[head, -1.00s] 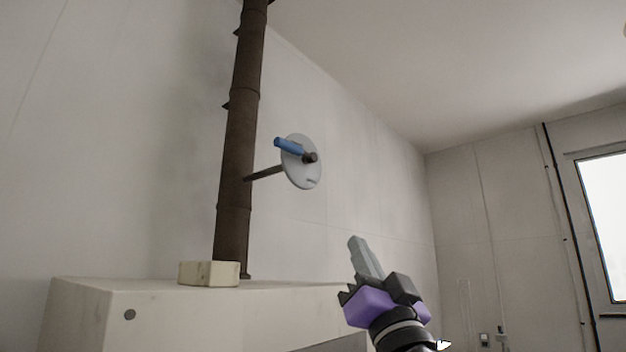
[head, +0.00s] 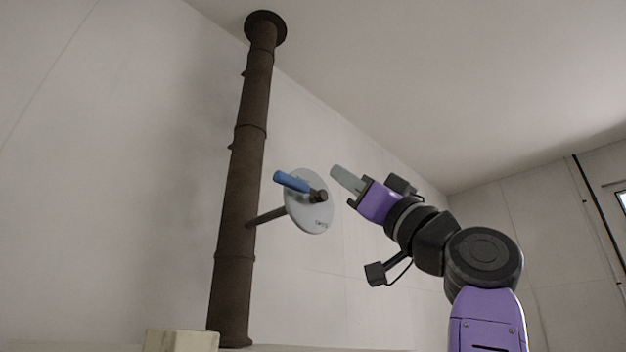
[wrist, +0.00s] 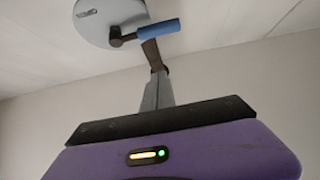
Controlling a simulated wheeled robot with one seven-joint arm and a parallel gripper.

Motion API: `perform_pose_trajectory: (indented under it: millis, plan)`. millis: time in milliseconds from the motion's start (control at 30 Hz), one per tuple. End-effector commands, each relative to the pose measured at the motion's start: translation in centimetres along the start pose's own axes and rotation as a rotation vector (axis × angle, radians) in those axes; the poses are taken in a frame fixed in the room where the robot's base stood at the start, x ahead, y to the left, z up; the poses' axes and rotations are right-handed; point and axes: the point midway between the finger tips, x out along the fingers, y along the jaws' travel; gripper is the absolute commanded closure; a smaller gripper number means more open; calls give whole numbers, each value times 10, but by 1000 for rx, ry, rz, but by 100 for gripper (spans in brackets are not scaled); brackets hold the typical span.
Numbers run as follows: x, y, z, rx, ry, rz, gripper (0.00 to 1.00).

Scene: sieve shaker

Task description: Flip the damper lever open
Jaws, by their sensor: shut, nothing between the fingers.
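The damper lever (head: 292,182) has a blue grip and a dark hub in front of a round pale dial plate (head: 309,214). The plate stands off the dark brown pipe on a rod. In the head view the blue grip points left and slightly up from the hub. My gripper (head: 334,171) is shut and empty, just right of the plate and level with the lever, apart from it in this view. In the wrist view the lever (wrist: 158,30) shows beyond my fingertips (wrist: 152,46); whether they touch cannot be told there. The dial marks are too small to read.
The brown pipe (head: 238,190) rises to a flange at the ceiling, left of the plate. A cream block (head: 180,341) sits by its foot. The rod (head: 267,216) joins pipe and plate. Free air lies right of the plate.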

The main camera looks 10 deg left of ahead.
Motion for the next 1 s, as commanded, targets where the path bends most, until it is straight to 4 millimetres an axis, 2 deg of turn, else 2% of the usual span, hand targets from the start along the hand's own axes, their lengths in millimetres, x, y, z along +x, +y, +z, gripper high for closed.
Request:
perform_pose_trajectory:
  millis: [233,367,467,900,1000]
  plan:
    - [0,1,2,1,-1,3,100]
    - [8,1,0,3,-1,3,100]
    - [21,1,-1,4,-1,2,100]
    - [106,1,-2,5,-1,2,100]
    - [96,2,19,5,-4,5,100]
